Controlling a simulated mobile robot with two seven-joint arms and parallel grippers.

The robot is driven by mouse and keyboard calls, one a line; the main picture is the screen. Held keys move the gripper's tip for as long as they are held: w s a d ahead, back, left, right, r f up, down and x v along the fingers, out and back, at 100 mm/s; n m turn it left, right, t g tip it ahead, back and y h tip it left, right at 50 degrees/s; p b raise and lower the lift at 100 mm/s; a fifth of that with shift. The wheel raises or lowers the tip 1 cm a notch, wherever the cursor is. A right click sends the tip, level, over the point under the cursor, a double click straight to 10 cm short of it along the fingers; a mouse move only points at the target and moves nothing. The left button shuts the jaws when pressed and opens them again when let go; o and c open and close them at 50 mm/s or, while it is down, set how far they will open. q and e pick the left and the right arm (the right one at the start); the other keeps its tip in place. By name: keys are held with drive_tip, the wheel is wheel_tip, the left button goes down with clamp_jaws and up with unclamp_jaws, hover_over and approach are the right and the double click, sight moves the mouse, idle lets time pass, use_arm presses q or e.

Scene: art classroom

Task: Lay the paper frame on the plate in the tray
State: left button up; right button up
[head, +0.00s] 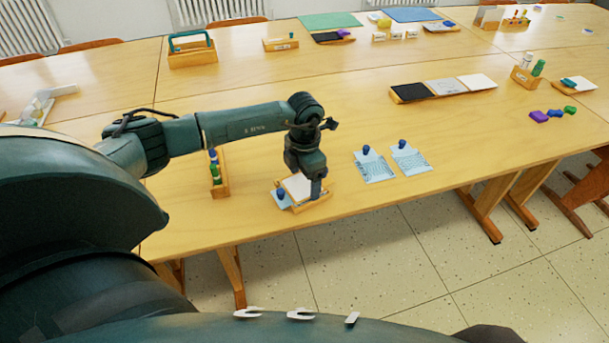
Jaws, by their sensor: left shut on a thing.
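My left gripper (316,190) points down over the right side of a small wooden tray (314,204) at the table's near edge. It is shut on the edge of a white, flat piece (296,185), which looks like the paper frame. The piece lies over the tray, slightly tilted. Whether it touches what is below is too small to tell. A light blue plate (285,205) with a blue knob shows at the tray's left corner. The rest of it is hidden under the white piece and the gripper. My right gripper is not in view.
Two printed light blue sheets with blue knobs (376,168) (411,158) lie right of the tray. A wooden rack with green bottles (219,180) stands left. A long tray with black, grey and white panels (443,88) lies farther back. The table between is clear.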

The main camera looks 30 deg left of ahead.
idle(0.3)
use_arm(q)
drive_tip(key=shift+f, duration=0.15)
idle(0.7)
idle(0.4)
drive_tip(key=o, duration=0.9)
drive_tip(key=shift+f, duration=0.1)
drive_tip(key=shift+o, duration=0.2)
drive_tip(key=shift+s, duration=0.1)
drive_tip(key=shift+d+f, duration=0.1)
drive_tip(key=shift+r+p, duration=2.05)
drive_tip(key=shift+r, duration=1.2)
